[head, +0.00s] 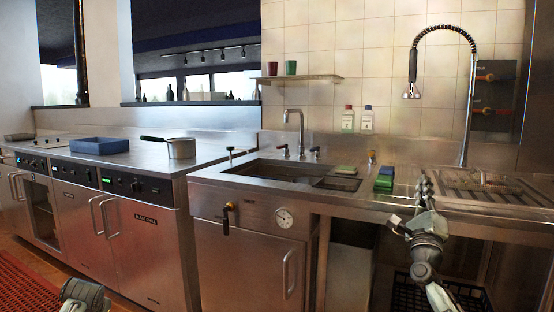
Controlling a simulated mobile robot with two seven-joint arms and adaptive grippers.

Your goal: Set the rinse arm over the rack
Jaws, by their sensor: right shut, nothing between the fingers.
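The rinse arm (472,100) is a tall metal pipe at the right of the counter. Its coiled top bends to the left, and a spray head (412,82) hangs down in front of the tiled wall. The rack (490,184) appears to be the wire rack on the ribbed drainboard at the right. The spray head hangs left of the rack. My right gripper (426,184) is shut and empty at the left edge of the drainboard, well below the spray head. A grey part of my left arm shows at the bottom left; no left fingers show.
A sink (285,172) with a tap (294,130) lies left of the gripper. Green and blue sponges (384,182) sit between them. Two bottles (348,119) stand behind. A pot (181,149) and blue tray (99,145) are on the left counter.

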